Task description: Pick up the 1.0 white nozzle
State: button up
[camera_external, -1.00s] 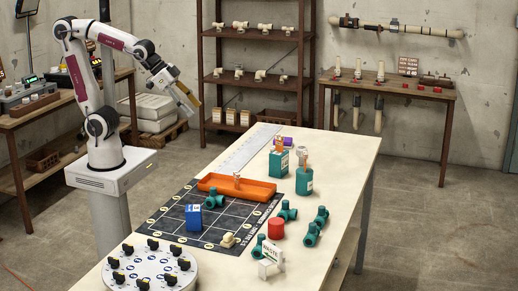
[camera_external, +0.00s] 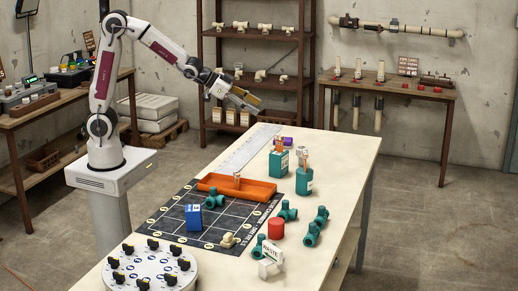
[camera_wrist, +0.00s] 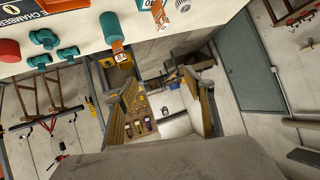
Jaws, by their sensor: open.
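Small nozzle-like pieces stand in two teal holders on the table's right side. The front holder (camera_external: 304,182) has a pale-topped piece (camera_external: 305,153); the rear holder (camera_external: 279,163) has an orange piece (camera_external: 279,143). In the wrist view a white piece (camera_wrist: 183,5) shows at the top edge, near an orange-topped teal holder (camera_wrist: 112,27). Their size marks are too small to read, so I cannot tell which is the 1.0 nozzle. My gripper (camera_external: 257,106) is raised in the air beyond the table's far end, apart from everything. Its jaws (camera_wrist: 166,100) are open and empty.
An orange tray (camera_external: 262,191) holds a small upright piece. A blue box (camera_external: 194,218) and a cream piece (camera_external: 228,240) stand on the dark grid mat (camera_external: 172,222). Teal fittings, a red cylinder (camera_external: 276,229) and a white sign (camera_external: 270,260) crowd the front right.

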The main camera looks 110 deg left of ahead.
jog(key=w+a+f+t, duration=0.2)
jog(key=w+a+f, duration=0.4)
jog(key=a+f, duration=0.45)
jog(key=t+h, duration=0.1)
jog(key=t, duration=0.2)
send_near(301, 157)
notch_tip(301, 157, up, 4)
jog(key=a, duration=0.2)
jog(key=shift+s+f, duration=0.25)
jog(key=shift+f, duration=0.45)
jog(key=shift+w, duration=0.15)
jog(key=shift+x, duration=1.15)
jog(key=shift+w+f, duration=0.1)
jog(key=shift+x, duration=2.5)
